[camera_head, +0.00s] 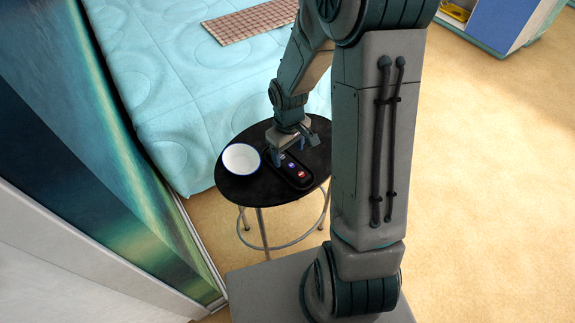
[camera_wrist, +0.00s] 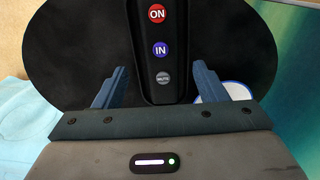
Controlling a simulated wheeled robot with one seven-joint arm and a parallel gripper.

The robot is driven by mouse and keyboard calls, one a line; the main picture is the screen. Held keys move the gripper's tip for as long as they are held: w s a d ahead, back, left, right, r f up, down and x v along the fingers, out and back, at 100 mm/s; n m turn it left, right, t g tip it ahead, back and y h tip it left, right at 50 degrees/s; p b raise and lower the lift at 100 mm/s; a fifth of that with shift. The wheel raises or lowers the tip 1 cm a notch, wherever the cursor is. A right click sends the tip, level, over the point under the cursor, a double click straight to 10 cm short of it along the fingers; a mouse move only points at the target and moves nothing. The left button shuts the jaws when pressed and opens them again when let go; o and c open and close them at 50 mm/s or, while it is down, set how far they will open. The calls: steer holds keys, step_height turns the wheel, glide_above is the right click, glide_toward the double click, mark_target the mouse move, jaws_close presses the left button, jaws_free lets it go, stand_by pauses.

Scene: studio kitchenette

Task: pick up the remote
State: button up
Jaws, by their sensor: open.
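The remote (camera_head: 293,171) is black with a red, a blue and a grey button. It lies on the round black table (camera_head: 236,189). My gripper (camera_wrist: 155,88) is open, with one blue finger on each side of the remote and a gap on both sides. In the head view my gripper (camera_head: 290,147) is over the far part of the remote. I cannot tell how far above the tabletop the fingertips are.
A bed with a light blue cover (camera_head: 165,75) is behind the table. A checkered mat (camera_head: 250,20) lies on it. Open floor (camera_head: 480,170) is to the right.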

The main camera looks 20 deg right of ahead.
mark_target(288, 163)
step_height(288, 163, down, 4)
steer(key=shift+a+r+b, duration=0.1)
steer(key=shift+b, duration=0.3)
steer(key=shift+s, duration=0.15)
